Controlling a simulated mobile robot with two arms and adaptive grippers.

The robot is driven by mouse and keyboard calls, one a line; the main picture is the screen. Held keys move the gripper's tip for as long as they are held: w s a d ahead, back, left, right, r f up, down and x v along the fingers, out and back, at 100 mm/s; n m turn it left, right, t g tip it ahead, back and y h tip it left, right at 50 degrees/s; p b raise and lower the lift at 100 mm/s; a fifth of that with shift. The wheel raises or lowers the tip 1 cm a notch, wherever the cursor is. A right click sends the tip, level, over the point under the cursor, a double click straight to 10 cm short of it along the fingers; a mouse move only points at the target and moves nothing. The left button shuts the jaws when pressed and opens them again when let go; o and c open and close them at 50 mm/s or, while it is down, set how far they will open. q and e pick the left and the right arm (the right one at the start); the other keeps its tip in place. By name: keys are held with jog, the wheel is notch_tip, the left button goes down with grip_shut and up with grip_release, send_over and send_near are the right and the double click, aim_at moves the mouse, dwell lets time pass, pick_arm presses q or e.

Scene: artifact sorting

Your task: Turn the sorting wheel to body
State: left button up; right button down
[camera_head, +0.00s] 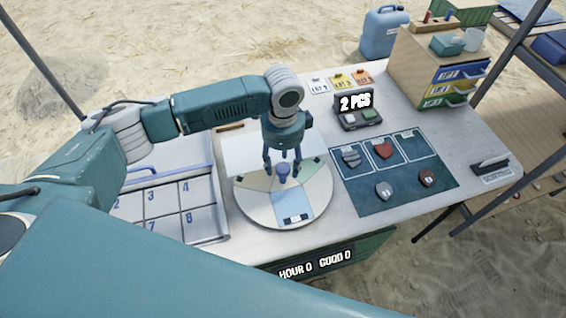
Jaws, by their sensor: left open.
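The sorting wheel (255,212) is a round disc with coloured wedges, beige, greenish and light blue, lying flat on the table. A blue knob (283,170) stands at its middle. My right gripper is not in view.
A numbered tray (205,222) lies left of the wheel. A dark blue mat (404,204) with several stones lies to the right, with a "2 PCS" sign (354,102) behind it. A drawer cabinet (414,72) stands at the back right.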

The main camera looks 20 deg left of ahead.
pick_arm(q)
jog(key=shift+f, duration=0.55)
grip_shut()
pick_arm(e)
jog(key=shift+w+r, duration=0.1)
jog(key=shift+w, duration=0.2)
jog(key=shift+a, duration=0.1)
